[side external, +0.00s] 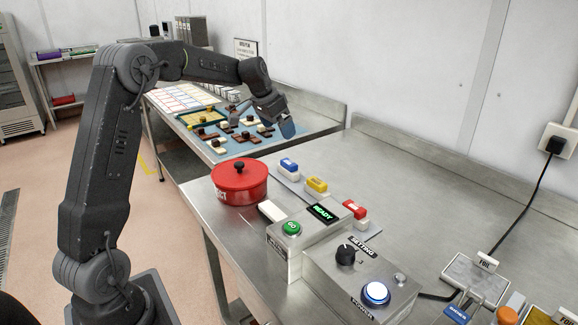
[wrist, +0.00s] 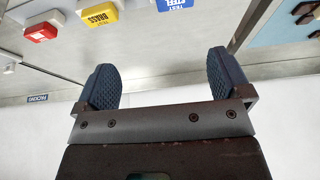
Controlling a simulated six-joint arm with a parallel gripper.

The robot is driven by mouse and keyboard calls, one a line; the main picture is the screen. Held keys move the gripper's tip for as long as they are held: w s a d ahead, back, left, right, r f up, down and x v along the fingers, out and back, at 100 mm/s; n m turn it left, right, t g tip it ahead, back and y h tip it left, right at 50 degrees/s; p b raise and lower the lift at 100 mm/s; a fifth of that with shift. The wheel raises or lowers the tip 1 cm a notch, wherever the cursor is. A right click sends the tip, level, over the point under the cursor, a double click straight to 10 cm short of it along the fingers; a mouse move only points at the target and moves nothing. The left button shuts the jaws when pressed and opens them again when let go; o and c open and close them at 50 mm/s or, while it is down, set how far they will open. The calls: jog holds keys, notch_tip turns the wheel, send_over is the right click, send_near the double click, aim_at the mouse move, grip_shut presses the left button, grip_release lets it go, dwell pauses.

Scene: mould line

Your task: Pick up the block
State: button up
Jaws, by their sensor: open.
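Three small blocks with white lower parts stand in a row on the steel bench: a blue block (side external: 289,164), a yellow block (side external: 317,185) and a red block (side external: 354,209). The wrist view shows the red block (wrist: 40,32), the yellow block (wrist: 100,14) with a "BRASS" label and the blue block (wrist: 172,4), cut off by the top edge. My gripper (side external: 287,122) is above and behind the row, beside the blue mat. In the wrist view my gripper (wrist: 163,78) is open, with nothing between its blue pads.
A red lidded pot (side external: 240,184) stands left of the blocks. A control box (side external: 300,247) with a green button and "READY" display stands in front, and a dial box (side external: 360,280) beside it. A blue mat (side external: 215,155) carries several dark and white pieces.

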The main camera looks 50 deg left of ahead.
jog(key=a+f, duration=0.2)
send_over(290, 162)
jog(key=s, duration=0.2)
notch_tip(290, 162, down, 6)
jog(key=shift+s+x, duration=0.15)
jog(key=shift+x, duration=1.4)
jog(key=shift+s+x, duration=0.1)
jog(key=shift+x, duration=1.45)
jog(key=shift+a+f, duration=0.1)
jog(key=shift+c, duration=0.4)
jog(key=c, duration=0.9)
